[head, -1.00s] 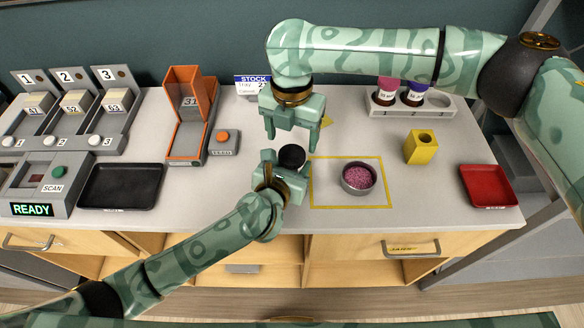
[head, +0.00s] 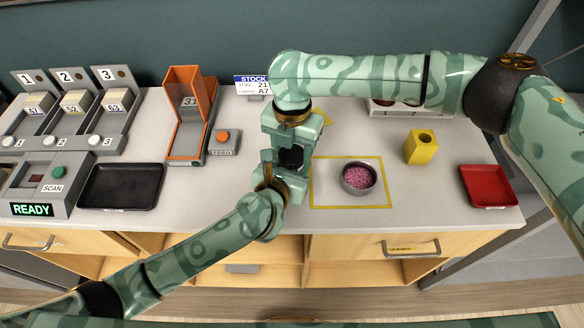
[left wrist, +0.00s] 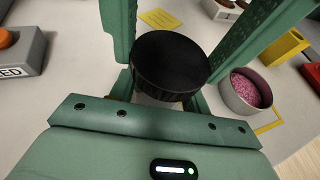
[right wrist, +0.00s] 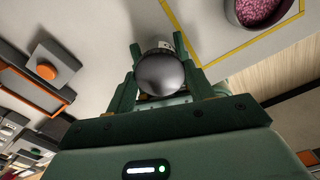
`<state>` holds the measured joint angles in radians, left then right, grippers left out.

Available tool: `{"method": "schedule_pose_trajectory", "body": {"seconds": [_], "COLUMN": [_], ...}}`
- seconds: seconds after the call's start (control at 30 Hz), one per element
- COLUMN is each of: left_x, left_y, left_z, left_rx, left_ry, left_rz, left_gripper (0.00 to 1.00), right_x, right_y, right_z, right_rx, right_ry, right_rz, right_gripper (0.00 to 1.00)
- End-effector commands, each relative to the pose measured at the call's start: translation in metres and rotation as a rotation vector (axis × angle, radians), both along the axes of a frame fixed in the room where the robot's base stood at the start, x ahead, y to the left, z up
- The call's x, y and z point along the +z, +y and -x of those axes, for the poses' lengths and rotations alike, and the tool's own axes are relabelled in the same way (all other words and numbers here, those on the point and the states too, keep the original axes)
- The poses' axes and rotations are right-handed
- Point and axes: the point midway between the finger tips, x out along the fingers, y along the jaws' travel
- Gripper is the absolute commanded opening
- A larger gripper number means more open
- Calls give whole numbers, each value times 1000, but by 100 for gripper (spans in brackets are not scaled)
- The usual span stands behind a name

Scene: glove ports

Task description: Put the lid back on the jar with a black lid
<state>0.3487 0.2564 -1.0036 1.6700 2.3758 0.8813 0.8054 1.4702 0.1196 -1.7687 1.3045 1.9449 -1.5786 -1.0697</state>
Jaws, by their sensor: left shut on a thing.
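The black lid (head: 291,158) sits on top of a small jar (right wrist: 167,44), which is mostly hidden beneath it. The lid's ridged edge and flat top show in the left wrist view (left wrist: 172,62). My left gripper (head: 283,177) is shut on the jar, below the lid, just above the counter or on it; I cannot tell which. My right gripper (head: 290,150) points down from above, its fingers on either side of the lid. They look open, with gaps beside the lid. Whether the lid is fully tightened cannot be seen.
A grey bowl of pink granules (head: 359,178) stands in a yellow-outlined square to the right. A yellow block (head: 420,147), a red tray (head: 487,186) and a partly hidden white rack (head: 395,108) are beyond. A black tray (head: 120,187) and orange feeder (head: 187,115) stand left.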

Motion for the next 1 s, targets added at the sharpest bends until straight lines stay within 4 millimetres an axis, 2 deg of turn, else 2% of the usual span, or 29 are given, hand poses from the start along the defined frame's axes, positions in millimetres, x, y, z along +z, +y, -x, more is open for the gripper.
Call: {"method": "schedule_pose_trajectory", "body": {"seconds": [0.07,0.17,0.4,0.5,0.83,0.87,0.9,1.0], "left_x": [0,0,0,0,0,0,0,0], "left_y": [0,0,0,0,0,0,0,0], "left_z": [0,0,0,0,0,0,0,0], "left_rx": [0,0,-1,-1,-1,-1,-1,0], "left_ry": [-1,-1,-1,0,0,0,0,0], "left_rz": [0,0,1,0,-1,0,0,0], "left_gripper": [0,0,0,0,0,0,0,0], "right_x": [0,0,0,0,0,0,0,0], "right_y": [0,0,0,0,0,0,0,0], "right_z": [0,0,0,0,0,0,0,1], "right_rx": [-12,-128,-678,-814,-864,-863,-863,-862], "right_ry": [0,1,1,0,-1,-1,-1,1], "right_rz": [0,-1,0,1,0,0,0,0], "right_gripper": [26,26,26,26,26,61,72,75]}}
